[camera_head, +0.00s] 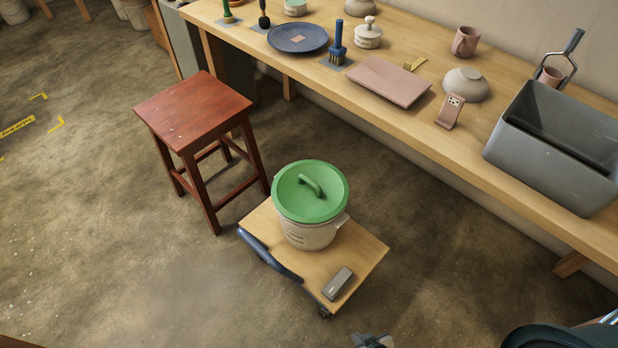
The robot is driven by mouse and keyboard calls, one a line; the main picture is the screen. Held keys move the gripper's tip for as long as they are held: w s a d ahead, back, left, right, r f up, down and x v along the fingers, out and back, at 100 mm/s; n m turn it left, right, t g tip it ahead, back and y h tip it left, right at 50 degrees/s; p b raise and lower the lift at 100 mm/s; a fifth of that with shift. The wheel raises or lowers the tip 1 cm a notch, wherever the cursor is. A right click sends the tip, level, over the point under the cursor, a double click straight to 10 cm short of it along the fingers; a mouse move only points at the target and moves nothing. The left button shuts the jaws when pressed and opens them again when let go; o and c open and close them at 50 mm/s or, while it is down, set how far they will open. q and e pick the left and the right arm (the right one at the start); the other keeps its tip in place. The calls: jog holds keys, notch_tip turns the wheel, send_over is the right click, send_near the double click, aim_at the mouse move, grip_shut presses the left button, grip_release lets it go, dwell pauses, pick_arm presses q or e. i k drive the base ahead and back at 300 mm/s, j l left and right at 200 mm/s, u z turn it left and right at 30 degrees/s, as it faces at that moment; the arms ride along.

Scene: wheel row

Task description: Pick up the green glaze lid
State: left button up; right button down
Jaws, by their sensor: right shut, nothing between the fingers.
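The green glaze lid (296,200) sits on a pale bucket (308,236) with lettering and a side handle. The lid is round, with an arched green handle on top. The bucket stands on a low wooden dolly (357,256) on the floor. My right gripper (372,341) shows only in part at the bottom edge, below and to the right of the dolly. It is shut and empty, apart from the lid. My left gripper is not in view.
A grey phone-like block (338,283) lies on the dolly's front corner. A dark blue handle (268,256) runs along its left edge. A red-brown stool (192,108) stands behind left. A long workbench (420,125) with pottery, brushes and a grey bin (556,140) runs behind.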

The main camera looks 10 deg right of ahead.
aim_at(306, 191)
jog(key=l+u, duration=0.15)
jog(key=l, duration=0.55)
jog(key=l+u, duration=0.2)
jog(key=l, duration=0.5)
jog(key=k+l+u, duration=0.15)
jog(key=l, duration=0.5)
